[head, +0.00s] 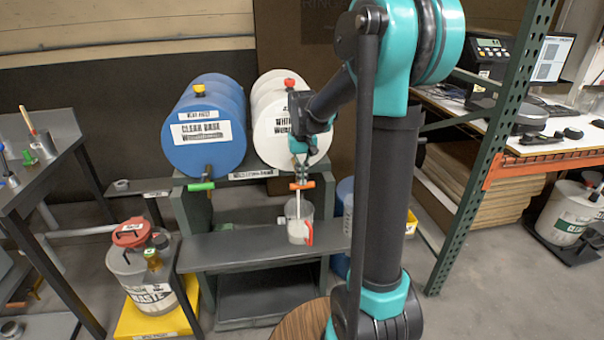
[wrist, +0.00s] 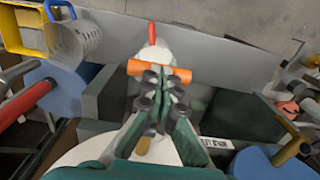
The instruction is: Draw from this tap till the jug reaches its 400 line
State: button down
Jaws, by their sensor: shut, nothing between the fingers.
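The white drum (head: 286,122) lies on its side on a dark stand, with an orange tap handle (head: 302,185) lying crosswise below its front. The clear jug (head: 299,216) stands upright on the shelf under this tap, its red handle (head: 309,233) toward the front. Pale content shows in its lower part. A thin pale line, looking like a stream, runs from the tap into the jug. The jug's marks are too small to read. My gripper (head: 300,178) is shut and empty, right at the orange handle; in the wrist view the fingertips (wrist: 161,82) sit close against it.
A blue drum (head: 207,133) with a green tap handle (head: 201,186) lies beside the white drum. The shelf (head: 225,249) is clear left of the jug. A green rack post (head: 487,150) rises to the right.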

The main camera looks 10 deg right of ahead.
jog(key=shift+r, duration=4.25)
jog(key=shift+r, duration=0.1)
jog(key=shift+f, duration=1.6)
jog(key=shift+f, duration=0.25)
jog(key=shift+f, duration=0.35)
